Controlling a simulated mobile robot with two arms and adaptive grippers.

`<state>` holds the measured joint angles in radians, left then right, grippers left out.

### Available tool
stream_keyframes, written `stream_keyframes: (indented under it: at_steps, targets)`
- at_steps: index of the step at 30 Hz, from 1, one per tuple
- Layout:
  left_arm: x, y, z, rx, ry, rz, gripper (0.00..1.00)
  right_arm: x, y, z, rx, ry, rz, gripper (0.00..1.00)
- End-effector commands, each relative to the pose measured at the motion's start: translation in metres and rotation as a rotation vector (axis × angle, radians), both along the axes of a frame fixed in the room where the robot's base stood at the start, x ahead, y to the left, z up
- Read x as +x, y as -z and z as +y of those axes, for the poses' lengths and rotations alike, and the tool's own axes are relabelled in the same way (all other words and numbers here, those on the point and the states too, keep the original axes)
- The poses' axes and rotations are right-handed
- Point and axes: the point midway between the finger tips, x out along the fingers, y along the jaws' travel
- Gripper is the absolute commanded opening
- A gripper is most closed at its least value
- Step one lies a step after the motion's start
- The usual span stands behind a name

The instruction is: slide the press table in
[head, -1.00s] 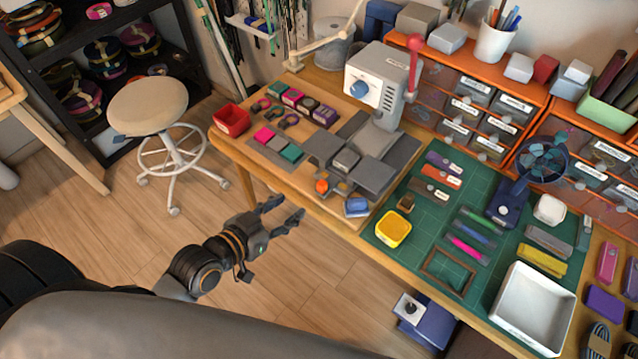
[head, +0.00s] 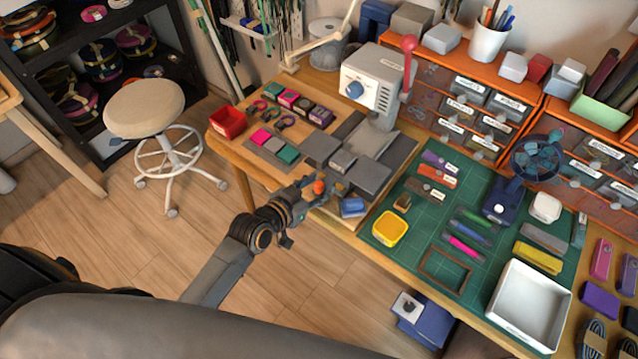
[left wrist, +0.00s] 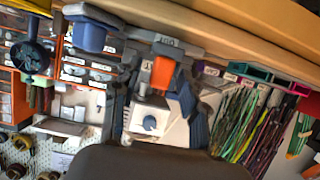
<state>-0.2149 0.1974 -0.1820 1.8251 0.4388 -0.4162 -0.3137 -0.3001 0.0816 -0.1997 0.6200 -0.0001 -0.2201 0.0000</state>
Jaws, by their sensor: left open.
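The press (head: 372,85) is a pale grey box with a blue knob and a red-tipped lever, standing at the back of the wooden bench. Its press table (head: 343,160) lies before it, a small grey block between flat grey plates, pulled out toward the bench's front. An orange knob (head: 319,187) sits at its front; it also shows in the left wrist view (left wrist: 162,75), with the press (left wrist: 150,118) behind it. My left gripper (head: 321,190) is open, its fingers around the knob. Whether they touch it is unclear. My right gripper is not in view.
A blue box (head: 353,207) lies just right of the gripper at the bench edge. Coloured blocks and a red bin (head: 228,121) lie left. A stool (head: 145,108) stands on the floor.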

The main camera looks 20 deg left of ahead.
Motion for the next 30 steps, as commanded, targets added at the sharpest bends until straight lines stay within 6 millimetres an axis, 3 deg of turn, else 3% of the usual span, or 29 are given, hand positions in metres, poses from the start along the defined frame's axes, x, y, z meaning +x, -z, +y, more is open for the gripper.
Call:
stream_keyframes:
  at_steps: [13, 20, 26, 30]
  targets:
    - [0.008, 0.003, -0.003, 0.0, 0.0, -0.001, 0.43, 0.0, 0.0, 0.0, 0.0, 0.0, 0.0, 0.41]
    - [0.008, 0.003, -0.003, 0.0, 0.0, -0.001, 0.0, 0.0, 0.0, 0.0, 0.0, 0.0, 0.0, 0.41]
    - [0.01, 0.003, -0.004, 0.0, 0.0, -0.001, 0.0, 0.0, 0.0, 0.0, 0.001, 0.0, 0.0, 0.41]
    - [0.026, 0.003, -0.009, -0.003, -0.001, -0.004, 0.0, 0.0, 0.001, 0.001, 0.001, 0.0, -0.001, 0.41]
